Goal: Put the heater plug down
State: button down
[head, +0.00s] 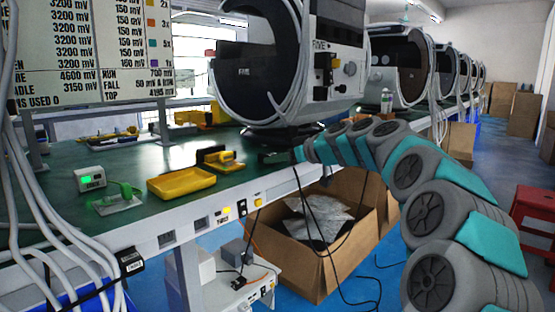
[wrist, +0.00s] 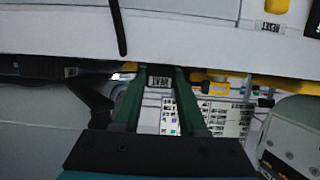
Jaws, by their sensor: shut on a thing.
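The heater plug (wrist: 159,82) shows in the wrist view as a dark block with a small upside-down label that seems to read HEAT. My gripper (wrist: 155,74) has its two green fingers on either side of it and is shut on it. In the head view, my gripper (head: 277,157) is at the bench's front edge, below the large round machine. It is small and dark there, and the plug cannot be made out. A black cable (head: 303,195) hangs from near my gripper toward the floor. Whether the plug touches the bench cannot be told.
An open cardboard box (head: 318,245) stands below. Bare bench lies behind the tray.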

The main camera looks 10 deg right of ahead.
jog(key=shift+f, duration=0.15)
jog(key=shift+c, duration=2.3)
grip_release()
jog(key=shift+r, duration=0.25)
jog(key=v, duration=1.2)
jog(key=shift+f, duration=0.1)
